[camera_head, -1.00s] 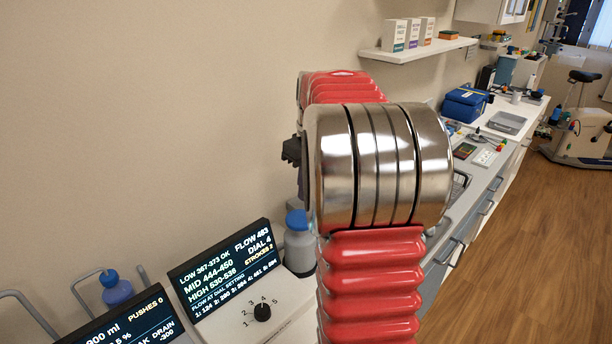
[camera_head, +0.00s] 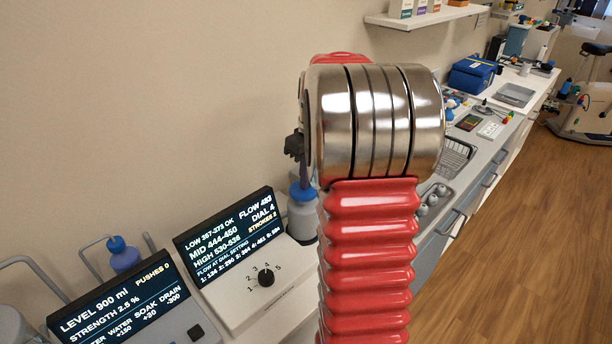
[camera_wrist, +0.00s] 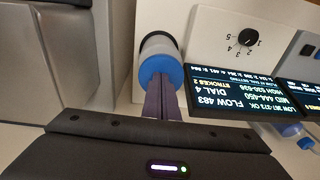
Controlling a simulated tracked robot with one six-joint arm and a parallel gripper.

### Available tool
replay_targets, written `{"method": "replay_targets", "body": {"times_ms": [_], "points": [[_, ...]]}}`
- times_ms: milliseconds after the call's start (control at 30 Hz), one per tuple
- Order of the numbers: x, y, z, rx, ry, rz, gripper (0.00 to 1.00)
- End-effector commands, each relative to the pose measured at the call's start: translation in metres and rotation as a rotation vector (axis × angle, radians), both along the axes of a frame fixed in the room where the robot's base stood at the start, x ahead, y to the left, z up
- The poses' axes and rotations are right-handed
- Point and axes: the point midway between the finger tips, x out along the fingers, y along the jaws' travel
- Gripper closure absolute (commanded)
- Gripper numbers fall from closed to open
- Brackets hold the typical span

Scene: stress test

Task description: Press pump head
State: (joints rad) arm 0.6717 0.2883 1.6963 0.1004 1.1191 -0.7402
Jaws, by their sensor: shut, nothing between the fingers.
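A grey pump bottle (camera_head: 301,222) with a blue pump head (camera_head: 300,192) stands by the wall, beside the right-hand display; my arm partly hides it. In the wrist view, the round blue head (camera_wrist: 161,67) sits on the pale bottle (camera_wrist: 157,42). My gripper (camera_head: 303,178) is shut and empty, pointing down just over the blue head. In the wrist view, the gripper's closed fingertips (camera_wrist: 160,82) overlap the near edge of the head. I cannot tell whether they touch it. The display (camera_head: 238,235) reads flow 483, dial 4, strokes 2.
A dial knob (camera_head: 266,278) sits on the white panel below the display. A second display (camera_head: 125,308) reads level 900 ml, pushes 0. A blue bottle (camera_head: 123,256) stands behind it. Right of my arm, the counter holds a wire basket (camera_head: 455,158) and a blue box (camera_head: 472,74).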

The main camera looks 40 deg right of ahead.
Motion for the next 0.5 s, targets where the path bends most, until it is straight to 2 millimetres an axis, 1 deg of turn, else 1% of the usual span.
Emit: {"method": "replay_targets", "body": {"times_ms": [33,100,200,500], "points": [[-0.001,0.0,-0.009,0.003,0.003,-0.001,1.0],[-0.001,0.001,-0.019,0.003,0.003,-0.001,1.0],[-0.001,0.0,-0.027,0.002,0.002,-0.001,1.0],[-0.001,0.001,-0.03,0.004,0.006,0.001,1.0]]}}
